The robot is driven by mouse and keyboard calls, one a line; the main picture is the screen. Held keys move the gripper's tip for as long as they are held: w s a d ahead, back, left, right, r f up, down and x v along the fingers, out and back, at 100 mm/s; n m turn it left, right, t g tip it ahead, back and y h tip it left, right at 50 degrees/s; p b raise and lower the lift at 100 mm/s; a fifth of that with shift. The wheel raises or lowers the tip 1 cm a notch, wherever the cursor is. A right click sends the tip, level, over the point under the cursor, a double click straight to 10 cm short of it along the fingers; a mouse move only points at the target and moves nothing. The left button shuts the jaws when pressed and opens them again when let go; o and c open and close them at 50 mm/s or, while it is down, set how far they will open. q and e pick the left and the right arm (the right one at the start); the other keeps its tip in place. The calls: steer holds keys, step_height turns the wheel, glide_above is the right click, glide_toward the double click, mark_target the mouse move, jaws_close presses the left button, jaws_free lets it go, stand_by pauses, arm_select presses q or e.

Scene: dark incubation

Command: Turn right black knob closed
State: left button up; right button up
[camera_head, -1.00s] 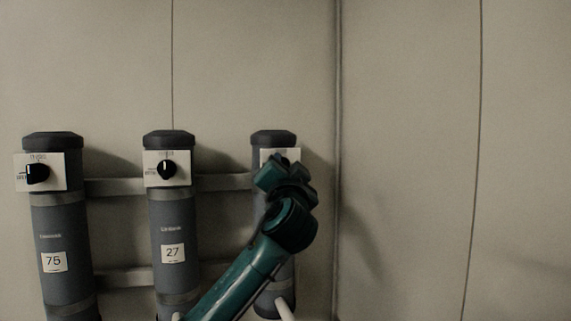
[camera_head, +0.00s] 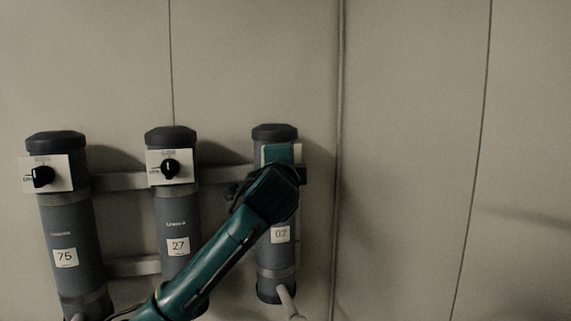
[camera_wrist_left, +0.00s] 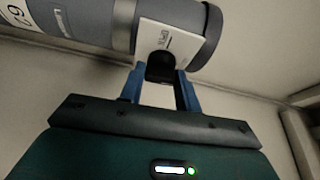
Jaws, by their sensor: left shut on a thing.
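The right black knob (camera_wrist_left: 160,66) sits on a white plate (camera_wrist_left: 187,42) at the top of the right grey cylinder. In the left wrist view, my left gripper (camera_wrist_left: 160,78) has its two blue fingers on either side of the knob and is shut on it. In the head view, my teal left arm comes in from the lower left and its gripper (camera_head: 281,155) covers the knob and most of its plate. The right cylinder (camera_head: 274,255) shows below my wrist with a number label. The knob's exact angle is hard to read. My right gripper is not in view.
A middle cylinder (camera_head: 176,215) labelled 27 and a left cylinder (camera_head: 66,225) labelled 75 each carry a black knob on a white plate. Grey rails (camera_head: 120,181) link the cylinders along the wall. The wall to the right is bare.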

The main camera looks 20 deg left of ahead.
arm_select(q)
steer(key=shift+m, duration=0.4)
steer(key=o, duration=1)
steer(key=b+v, duration=0.3)
steer(key=v, duration=1)
steer(key=shift+s+r, duration=0.1)
steer(key=shift+r, duration=0.05)
